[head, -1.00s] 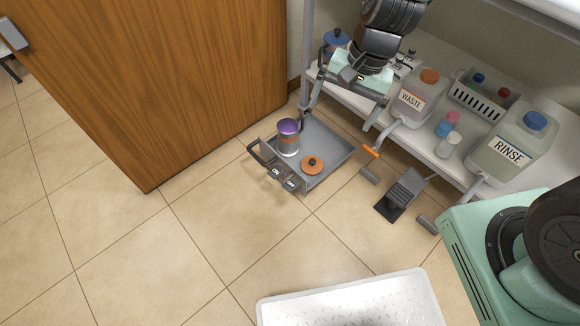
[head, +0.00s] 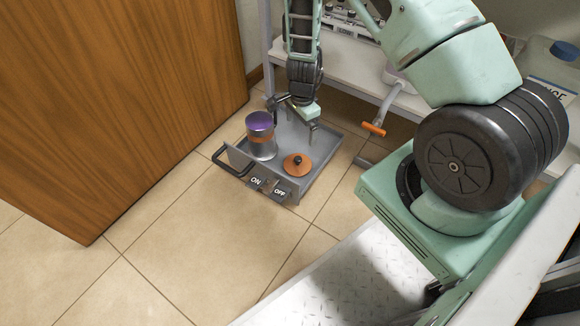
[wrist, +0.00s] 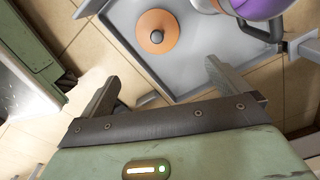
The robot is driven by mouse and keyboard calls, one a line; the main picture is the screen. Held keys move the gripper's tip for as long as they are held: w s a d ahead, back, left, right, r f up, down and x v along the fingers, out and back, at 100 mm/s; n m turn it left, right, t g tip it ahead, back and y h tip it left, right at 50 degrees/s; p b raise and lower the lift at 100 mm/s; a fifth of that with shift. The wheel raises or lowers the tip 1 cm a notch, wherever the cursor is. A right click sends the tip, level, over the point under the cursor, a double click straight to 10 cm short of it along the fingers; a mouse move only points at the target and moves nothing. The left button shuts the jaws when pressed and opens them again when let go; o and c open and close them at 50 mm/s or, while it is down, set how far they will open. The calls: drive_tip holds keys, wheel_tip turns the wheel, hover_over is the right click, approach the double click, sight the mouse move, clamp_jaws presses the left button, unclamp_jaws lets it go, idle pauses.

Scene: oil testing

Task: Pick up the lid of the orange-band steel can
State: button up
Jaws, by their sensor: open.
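The orange lid (head: 298,164) with a dark knob lies flat in the grey tray (head: 322,150). It also shows in the wrist view (wrist: 158,32), ahead of my fingers and apart from them. In the wrist view part of the can (wrist: 262,8) shows at the top right. My gripper (head: 300,118) is open and empty above the back of the tray. In the wrist view its two fingers (wrist: 160,82) are spread wide.
The tray has a black handle (head: 232,162) and ON and OFF buttons (head: 268,186) at its front. A wooden panel (head: 110,100) stands to the left. A shelf (head: 345,70) with an orange-tipped spout (head: 374,128) is behind right. The floor in front is free.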

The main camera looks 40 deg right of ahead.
sight(298, 159)
wheel_tip(298, 159, down, 11)
drive_tip(key=b, duration=0.6)
drive_tip(key=shift+a+f, duration=0.1)
drive_tip(key=shift+f, duration=0.05)
drive_tip(key=f+b, duration=0.5)
drive_tip(key=shift+s+a+f, duration=0.1)
drive_tip(key=shift+s+a, duration=0.1)
drive_tip(key=shift+a, duration=0.2)
drive_tip(key=c, duration=0.7)
